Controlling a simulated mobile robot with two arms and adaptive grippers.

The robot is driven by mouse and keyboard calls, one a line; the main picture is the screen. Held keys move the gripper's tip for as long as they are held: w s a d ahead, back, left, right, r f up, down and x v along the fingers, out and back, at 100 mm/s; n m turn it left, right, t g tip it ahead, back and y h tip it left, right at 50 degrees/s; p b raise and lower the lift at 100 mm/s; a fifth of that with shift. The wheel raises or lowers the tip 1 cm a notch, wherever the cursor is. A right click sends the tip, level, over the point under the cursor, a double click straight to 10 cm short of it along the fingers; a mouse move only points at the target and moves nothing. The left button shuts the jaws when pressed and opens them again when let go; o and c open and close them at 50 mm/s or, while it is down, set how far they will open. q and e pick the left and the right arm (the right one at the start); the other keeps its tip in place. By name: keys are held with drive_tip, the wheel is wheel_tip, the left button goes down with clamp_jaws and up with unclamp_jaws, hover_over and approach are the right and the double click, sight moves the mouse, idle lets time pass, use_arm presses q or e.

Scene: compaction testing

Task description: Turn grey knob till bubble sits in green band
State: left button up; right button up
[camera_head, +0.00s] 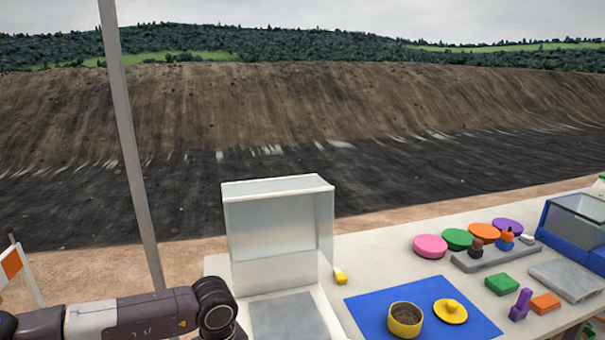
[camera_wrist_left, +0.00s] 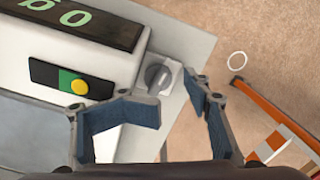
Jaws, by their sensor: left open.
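The grey knob (camera_wrist_left: 158,76) sits on a pale plate at the side of the white scale (camera_wrist_left: 150,45) in the left wrist view. The bubble strip (camera_wrist_left: 45,73) on the scale is black with a green band (camera_wrist_left: 65,79). The yellow bubble (camera_wrist_left: 79,87) lies over the band's right edge, partly on the black. My left gripper (camera_wrist_left: 172,92) is open, with its blue-padded fingers on either side of the knob; contact cannot be told. The scale's glass-shielded body (camera_head: 278,235) also shows in the head view, where the left gripper is out of sight. My right gripper is not in view.
A dark display (camera_wrist_left: 75,18) with green digits tops the scale. An orange-white barrier (camera_wrist_left: 275,118) stands beyond the table.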

use_arm(q)
drive_tip(key=shift+a, duration=0.1)
drive_tip(key=shift+w+d+r+b, duration=0.1)
drive_tip(key=shift+w+d+b, duration=0.05)
drive_tip(key=shift+d+b, duration=0.2)
idle(0.5)
drive_tip(key=shift+r, duration=0.1)
clamp_jaws()
